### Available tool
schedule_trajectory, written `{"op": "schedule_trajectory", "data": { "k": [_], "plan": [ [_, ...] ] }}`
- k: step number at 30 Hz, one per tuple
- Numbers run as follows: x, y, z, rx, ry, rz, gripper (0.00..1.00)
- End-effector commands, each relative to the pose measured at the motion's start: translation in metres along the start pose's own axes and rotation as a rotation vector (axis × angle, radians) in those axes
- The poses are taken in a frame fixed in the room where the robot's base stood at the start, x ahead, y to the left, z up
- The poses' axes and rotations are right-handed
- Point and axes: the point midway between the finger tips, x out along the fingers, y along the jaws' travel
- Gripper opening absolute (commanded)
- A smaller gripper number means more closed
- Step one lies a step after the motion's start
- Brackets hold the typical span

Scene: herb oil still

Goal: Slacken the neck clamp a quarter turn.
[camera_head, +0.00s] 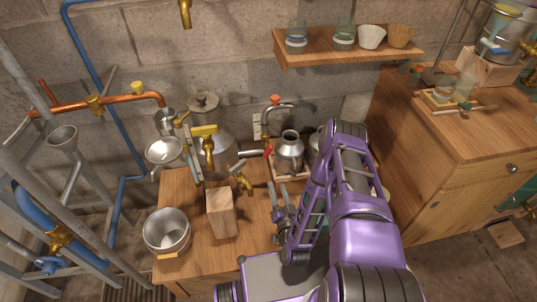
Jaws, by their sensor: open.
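No part can be told for certain as the neck clamp at this size. A yellow bar handle (203,130) sits on upright brass fittings in front of a grey lidded vessel (203,103). A metal can with a narrow neck (290,150) stands to the right, with a red-tipped lever (267,151) beside it. My gripper (279,200) is open and looks empty over the right part of the low wooden table (200,262), below the can and apart from the yellow handle.
A wooden block (221,212) and a steel pot (167,231) stand at the table's front. A brass tap (243,183) juts out near the block. A copper pipe (120,103) and grey frame bars crowd the left. A shelf (345,48) with jars hangs above. My arm hides the table's right side.

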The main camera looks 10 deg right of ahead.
Motion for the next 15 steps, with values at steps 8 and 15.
{"op": "schedule_trajectory", "data": {
  "k": [8, 15],
  "plan": [
    [0.016, -0.004, -0.002, -0.006, 0.017, -0.011, 0.47],
    [0.06, -0.006, -0.01, -0.003, 0.034, -0.01, 0.47]
  ]
}}
